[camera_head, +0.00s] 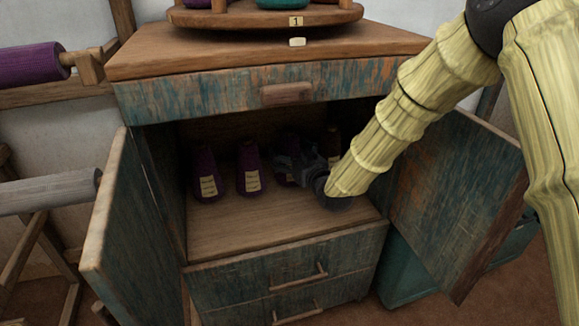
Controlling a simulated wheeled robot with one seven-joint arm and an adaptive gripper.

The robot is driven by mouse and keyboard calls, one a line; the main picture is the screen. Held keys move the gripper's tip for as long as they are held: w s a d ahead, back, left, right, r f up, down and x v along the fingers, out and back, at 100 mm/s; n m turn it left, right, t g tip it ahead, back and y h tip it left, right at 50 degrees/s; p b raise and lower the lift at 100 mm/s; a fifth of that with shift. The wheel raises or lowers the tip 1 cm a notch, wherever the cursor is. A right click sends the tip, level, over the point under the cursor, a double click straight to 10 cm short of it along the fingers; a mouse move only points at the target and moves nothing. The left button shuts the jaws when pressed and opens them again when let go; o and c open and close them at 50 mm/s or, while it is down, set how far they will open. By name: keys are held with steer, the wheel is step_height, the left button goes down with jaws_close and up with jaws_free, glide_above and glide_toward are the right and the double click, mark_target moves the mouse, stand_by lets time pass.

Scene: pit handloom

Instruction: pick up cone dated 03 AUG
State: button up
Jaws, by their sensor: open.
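Several dark purple thread cones with cream labels stand upright in a row on the cabinet shelf (235,240). One is the left cone (208,172), and beside it is the second cone (248,168). The third cone (287,175) is partly hidden by my gripper (293,162), and a further cone (333,143) stands behind my wrist. The label dates are too small to read, so I cannot tell which cone is dated 03 AUG. My gripper is inside the cabinet, open, at the third cone; I cannot tell whether its fingers touch it.
The cabinet's left door (118,235) and right door (455,205) stand open on both sides. A closed drawer (225,95) runs above the opening, with two drawers below. A round wooden stand (265,17) sits on top. The shelf front is clear.

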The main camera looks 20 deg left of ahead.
steer(key=shift+w+a, duration=0.1)
steer(key=c, duration=1.2)
steer(key=shift+c, duration=0.2)
steer(key=shift+r, duration=0.15)
